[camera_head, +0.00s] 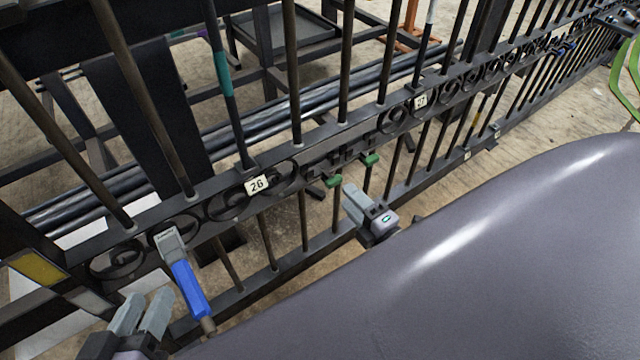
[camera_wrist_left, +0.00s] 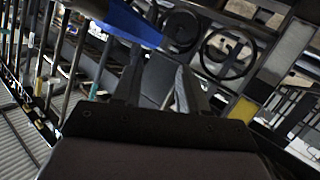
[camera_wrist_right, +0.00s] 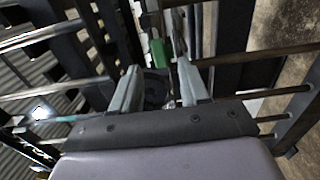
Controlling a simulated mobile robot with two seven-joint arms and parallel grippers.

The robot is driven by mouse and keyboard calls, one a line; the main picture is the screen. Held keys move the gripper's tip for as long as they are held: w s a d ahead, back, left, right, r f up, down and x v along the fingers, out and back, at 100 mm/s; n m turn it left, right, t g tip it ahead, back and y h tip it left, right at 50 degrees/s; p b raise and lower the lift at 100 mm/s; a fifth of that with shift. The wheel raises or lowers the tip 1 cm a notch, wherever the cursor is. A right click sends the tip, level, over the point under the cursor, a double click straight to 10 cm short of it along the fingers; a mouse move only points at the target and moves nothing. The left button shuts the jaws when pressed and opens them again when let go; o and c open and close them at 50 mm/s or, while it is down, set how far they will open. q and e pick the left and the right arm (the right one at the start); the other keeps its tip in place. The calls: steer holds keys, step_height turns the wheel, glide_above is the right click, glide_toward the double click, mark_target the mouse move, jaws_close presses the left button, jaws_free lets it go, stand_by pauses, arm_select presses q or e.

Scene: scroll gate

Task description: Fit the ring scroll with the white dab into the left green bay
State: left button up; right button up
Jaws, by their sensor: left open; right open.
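Two green tabs mark bays in the gate's scroll band: the left green bay (camera_head: 333,181) and another green bay (camera_head: 371,159) to its right. A green tab (camera_wrist_right: 158,52) also shows beyond the fingers in the right wrist view. Dark ring scrolls (camera_head: 118,262) sit in the band on both sides; one ring (camera_wrist_left: 228,53) shows in the left wrist view. I cannot make out a white dab on any ring. My right gripper (camera_head: 360,200) is open just in front of and below the left green bay. My left gripper (camera_head: 143,312) is open at the lower left, apart from the gate.
A blue-handled tool (camera_head: 187,285) with a grey head hangs on the band beside my left gripper. Number plates 26 (camera_head: 257,184) and 27 (camera_head: 421,102) are on the band. Upright bars stand closely spaced. A frame table (camera_head: 290,35) and long dark pipes lie behind the gate.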

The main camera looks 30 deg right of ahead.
mark_target(336, 184)
steer(key=shift+w+a+b, duration=0.15)
steer(key=shift+w+b, duration=0.45)
steer(key=shift+w, duration=1.15)
steer(key=shift+w+a+b, duration=0.1)
steer(key=shift+w+b, duration=0.45)
steer(key=shift+w, duration=1.15)
arm_select(q)
steer(key=shift+s+a+m+t+y, duration=0.2)
steer(key=shift+a+m+t+y, duration=0.15)
steer(key=shift+a+t, duration=0.35)
